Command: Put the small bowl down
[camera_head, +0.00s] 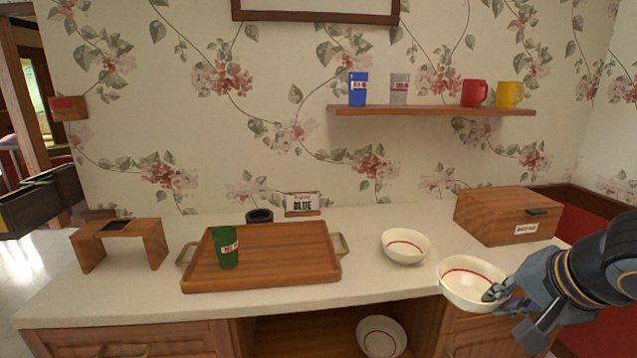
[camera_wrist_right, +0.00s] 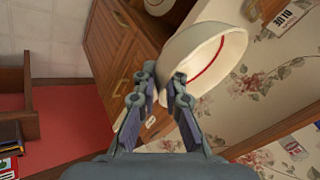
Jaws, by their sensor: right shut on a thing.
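My right gripper (camera_head: 502,294) is shut on the rim of a white bowl with a red line inside (camera_head: 465,288), at the front right of the counter. The right wrist view shows the same bowl (camera_wrist_right: 204,50) tilted between the two fingers of my right gripper (camera_wrist_right: 166,84). I cannot tell whether its underside touches the counter. A similar bowl (camera_head: 405,246) stands on the counter just behind and left of it. A third such bowl (camera_head: 381,337) is in the open space below the counter. My left gripper is out of view.
A wooden tray (camera_head: 290,279) holding a green cup (camera_head: 226,247) is left of the bowls. A wooden box (camera_head: 500,213) stands behind the held bowl. A wooden stand (camera_head: 88,240) is at the left end. Bare countertop (camera_head: 375,275) lies between tray and bowls.

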